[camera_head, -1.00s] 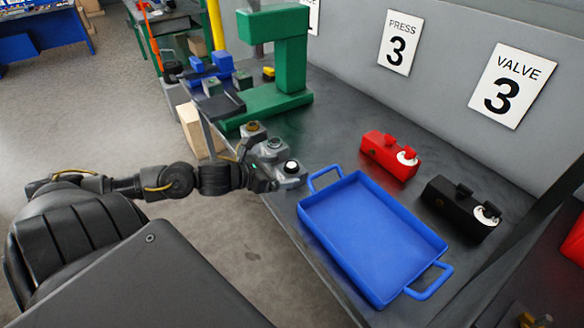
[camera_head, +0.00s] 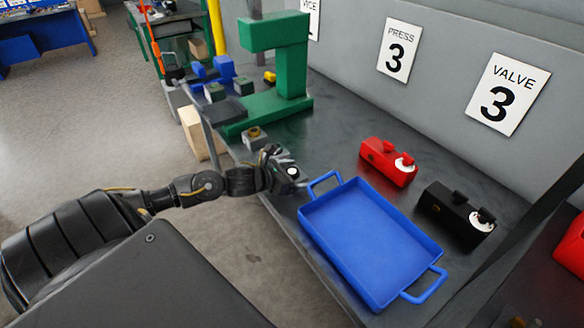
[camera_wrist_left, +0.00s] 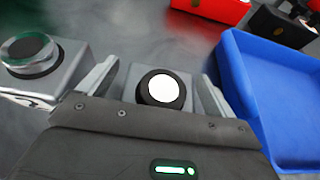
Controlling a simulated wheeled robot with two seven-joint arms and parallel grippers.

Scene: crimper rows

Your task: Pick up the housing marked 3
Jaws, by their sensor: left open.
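A grey block housing (camera_head: 291,172) with a black ring and white round top stands by the bench's front edge, left of the blue tray. In the left wrist view this housing (camera_wrist_left: 161,88) sits between the two fingers of my left gripper (camera_wrist_left: 155,85), which is open. I cannot tell whether the fingers touch it. I can read no number on it. In the head view my left gripper (camera_head: 284,163) is at this housing and hides part of it. Another grey housing (camera_head: 254,139) stands beyond it; a housing with a silver-rimmed round top (camera_wrist_left: 38,68) shows at the wrist view's left. My right gripper is not in view.
The blue tray (camera_head: 434,243) is empty and close on the right. A red valve unit (camera_head: 388,161) and a black one (camera_head: 456,213) lie behind it. A green press (camera_head: 291,62) stands farther along the bench. Wall signs read PRESS 3 (camera_head: 400,50) and VALVE 3 (camera_head: 506,94).

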